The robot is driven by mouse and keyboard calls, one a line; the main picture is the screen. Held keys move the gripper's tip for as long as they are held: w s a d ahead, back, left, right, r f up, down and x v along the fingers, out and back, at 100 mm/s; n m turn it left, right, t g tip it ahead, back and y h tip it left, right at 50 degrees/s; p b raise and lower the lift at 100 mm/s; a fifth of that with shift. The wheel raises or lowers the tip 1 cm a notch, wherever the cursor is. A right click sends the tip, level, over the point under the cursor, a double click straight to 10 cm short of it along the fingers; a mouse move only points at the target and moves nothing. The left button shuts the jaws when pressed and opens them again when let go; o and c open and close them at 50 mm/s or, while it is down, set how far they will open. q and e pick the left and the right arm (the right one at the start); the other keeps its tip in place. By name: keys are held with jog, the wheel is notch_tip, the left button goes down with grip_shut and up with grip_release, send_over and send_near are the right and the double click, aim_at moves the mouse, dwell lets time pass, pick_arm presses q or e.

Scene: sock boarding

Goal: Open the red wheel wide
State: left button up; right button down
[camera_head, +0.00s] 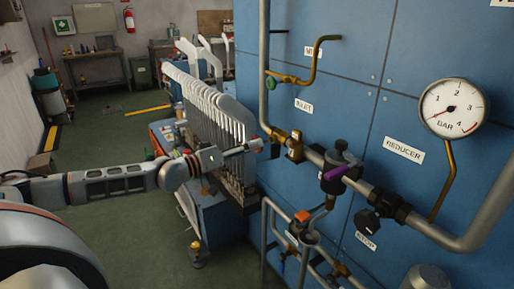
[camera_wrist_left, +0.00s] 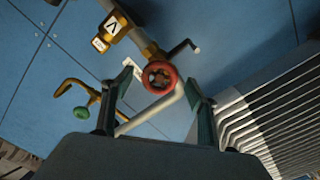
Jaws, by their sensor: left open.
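The red wheel (camera_wrist_left: 159,77) shows in the left wrist view as a small round handwheel on a pipe, facing the camera. My left gripper (camera_wrist_left: 160,86) is open, with one finger to each side of the wheel in that view. Gaps show between the fingers and the rim; I cannot tell how deep the wheel lies between them. In the head view my left gripper (camera_head: 257,147) points right at the pipework on the blue panel, beside a brass valve (camera_head: 295,146). The wheel is mostly hidden there by the gripper. My right gripper is not in view.
A rack of white sock boards (camera_head: 215,115) stands close behind my left arm. Open floor lies left.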

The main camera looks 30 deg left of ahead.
pick_arm(q)
jog(key=shift+x, duration=1.4)
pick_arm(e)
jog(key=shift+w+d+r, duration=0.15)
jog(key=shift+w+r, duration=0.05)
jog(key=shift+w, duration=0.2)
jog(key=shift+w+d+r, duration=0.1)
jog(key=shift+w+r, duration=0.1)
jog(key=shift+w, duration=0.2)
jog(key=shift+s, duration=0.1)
pick_arm(q)
jog(key=c, duration=1.1)
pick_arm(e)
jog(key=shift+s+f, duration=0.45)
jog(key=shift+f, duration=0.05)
